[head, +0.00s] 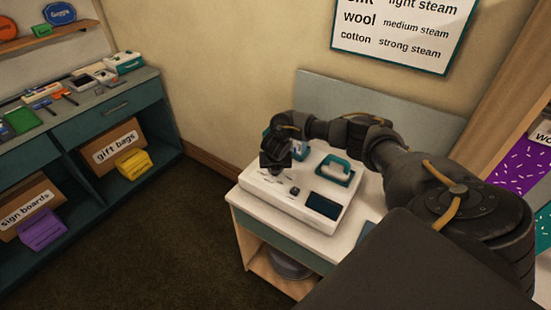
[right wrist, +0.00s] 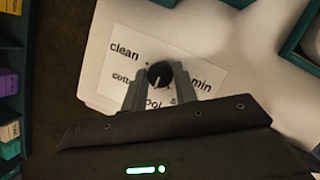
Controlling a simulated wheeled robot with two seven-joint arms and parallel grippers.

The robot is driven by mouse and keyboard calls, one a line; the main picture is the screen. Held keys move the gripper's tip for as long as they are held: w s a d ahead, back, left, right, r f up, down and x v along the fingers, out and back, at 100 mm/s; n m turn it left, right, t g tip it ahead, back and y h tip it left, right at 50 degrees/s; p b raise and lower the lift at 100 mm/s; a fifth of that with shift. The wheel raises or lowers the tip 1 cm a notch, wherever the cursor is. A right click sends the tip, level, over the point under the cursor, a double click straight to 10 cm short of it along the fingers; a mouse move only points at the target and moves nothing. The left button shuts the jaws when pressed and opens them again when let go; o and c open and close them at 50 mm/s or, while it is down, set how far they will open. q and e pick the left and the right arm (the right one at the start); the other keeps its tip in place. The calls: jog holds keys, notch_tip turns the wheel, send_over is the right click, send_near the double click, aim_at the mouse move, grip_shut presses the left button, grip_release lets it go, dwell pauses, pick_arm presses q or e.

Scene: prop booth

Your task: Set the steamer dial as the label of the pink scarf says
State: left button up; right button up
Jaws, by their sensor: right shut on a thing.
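The white steamer (head: 347,221) stands on a small table. In the right wrist view its round black dial (right wrist: 160,74) sits on a label plate (right wrist: 205,65) reading "clean", "cott…", "…ool", "s…" and "min", some words partly covered. The dial's pale mark points down, slightly left, roughly toward "…ool". My right gripper (right wrist: 154,92) is shut on the dial; in the head view the gripper (head: 275,165) is over the steamer's left part. No pink scarf is clearly visible; a purple speckled cloth (head: 515,168) hangs at the right edge. My left gripper is out of view.
A wall chart (head: 402,35) pairs wool with medium steam and cotton with strong steam; its top row reads light steam. A partly cut-off "wo…" tag (head: 542,135) is at right. Shelving (head: 118,103) stands left.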

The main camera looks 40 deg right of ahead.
aim_at(276, 180)
jog(key=shift+d+r, duration=0.1)
jog(key=o, duration=1)
jog(key=p+v, duration=0.1)
jog(key=v, duration=0.9)
jog(key=shift+s+r, duration=0.15)
jog(key=shift+r, duration=0.15)
